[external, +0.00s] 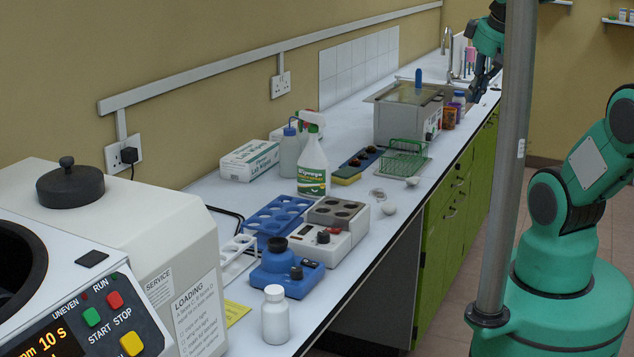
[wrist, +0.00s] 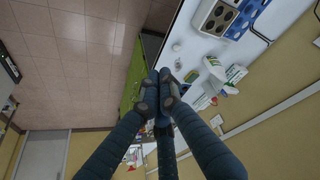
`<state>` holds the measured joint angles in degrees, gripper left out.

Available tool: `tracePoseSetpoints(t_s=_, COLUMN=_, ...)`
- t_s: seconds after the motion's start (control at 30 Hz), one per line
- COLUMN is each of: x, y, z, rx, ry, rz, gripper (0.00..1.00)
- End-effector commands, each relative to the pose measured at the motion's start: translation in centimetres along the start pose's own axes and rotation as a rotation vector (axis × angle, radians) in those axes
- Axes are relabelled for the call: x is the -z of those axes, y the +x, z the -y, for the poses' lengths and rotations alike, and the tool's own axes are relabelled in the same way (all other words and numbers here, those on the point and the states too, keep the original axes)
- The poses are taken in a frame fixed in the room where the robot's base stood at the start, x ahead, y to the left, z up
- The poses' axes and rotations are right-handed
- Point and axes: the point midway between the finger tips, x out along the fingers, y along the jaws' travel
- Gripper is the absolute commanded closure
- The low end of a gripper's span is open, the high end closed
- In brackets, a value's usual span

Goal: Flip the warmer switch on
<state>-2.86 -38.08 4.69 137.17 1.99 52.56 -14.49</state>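A small block warmer (external: 331,243) stands on the bench in the external view. It has a white body, a grey block with dark wells on top, and a red switch (external: 323,237) with a black knob beside it. The switch position is too small to read. The grey block also shows at the top right of the wrist view (wrist: 214,18). My gripper (external: 480,88) is far from it, high near the bench's far end, by the water bath. Its dark fingers (wrist: 160,88) converge with their tips together in the wrist view, and nothing shows between them.
A blue-based device (external: 287,273), a white bottle (external: 276,318) and a blue rack (external: 272,217) stand close around the warmer. A spray bottle (external: 313,167) is behind it. A metal water bath (external: 398,122) is farther back. A vertical pole (external: 508,150) crosses the external view.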

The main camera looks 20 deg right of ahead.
Motion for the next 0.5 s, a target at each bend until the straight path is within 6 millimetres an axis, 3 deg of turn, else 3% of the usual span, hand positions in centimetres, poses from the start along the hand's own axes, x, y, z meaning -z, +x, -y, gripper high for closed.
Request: tracePoseSetpoints(t_s=0.5, x=8.8, y=6.6, z=5.7, rx=0.213, ry=-0.711, rz=0.128, gripper=1.00)
